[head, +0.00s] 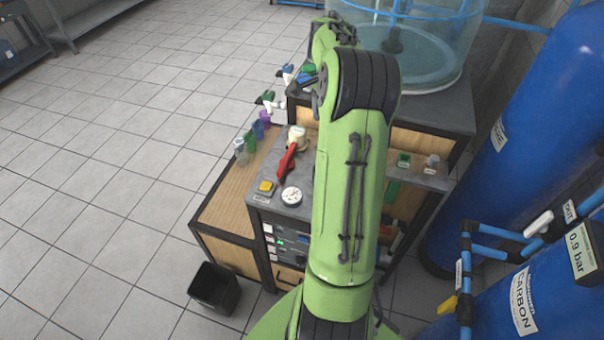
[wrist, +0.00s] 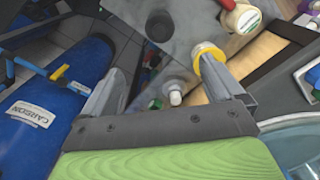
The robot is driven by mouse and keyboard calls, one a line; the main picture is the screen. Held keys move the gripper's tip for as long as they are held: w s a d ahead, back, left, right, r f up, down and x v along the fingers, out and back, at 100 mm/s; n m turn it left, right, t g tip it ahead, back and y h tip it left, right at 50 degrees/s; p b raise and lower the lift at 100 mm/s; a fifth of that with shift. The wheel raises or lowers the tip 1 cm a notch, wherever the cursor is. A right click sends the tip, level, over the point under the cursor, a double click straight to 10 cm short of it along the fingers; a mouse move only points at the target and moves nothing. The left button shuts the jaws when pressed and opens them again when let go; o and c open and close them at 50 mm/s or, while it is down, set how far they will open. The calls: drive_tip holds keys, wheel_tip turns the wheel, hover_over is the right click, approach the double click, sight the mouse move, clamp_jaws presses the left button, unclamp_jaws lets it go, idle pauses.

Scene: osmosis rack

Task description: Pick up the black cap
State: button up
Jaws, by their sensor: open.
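A dark, round thing (wrist: 160,26), which looks like the black cap, sits on the grey top in the upper middle of the wrist view. It lies beyond the fingertips and apart from them. I cannot pick it out in the head view, where my green arm covers part of the rack top. My gripper (wrist: 160,68) is open, with its two grey fingers spread and nothing held between them. The gripper itself is hidden behind my arm in the head view.
A yellow-ringed pale part (wrist: 208,54) shows at the right fingertip. A grey, white-topped fitting (wrist: 174,93) shows between the fingers. A red-handled valve (head: 286,160) and a gauge (head: 291,196) stand on the rack. Blue tanks (head: 545,130) stand right; a black bin (head: 214,288) is on the floor.

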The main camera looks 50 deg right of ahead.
drive_tip(key=f, duration=1)
drive_tip(key=f+b, duration=0.1)
drive_tip(key=f, duration=0.4)
drive_tip(key=shift+w+a+f, duration=0.15)
drive_tip(key=shift+a+f, duration=0.1)
drive_tip(key=shift+f, duration=0.15)
drive_tip(key=shift+c, duration=0.2)
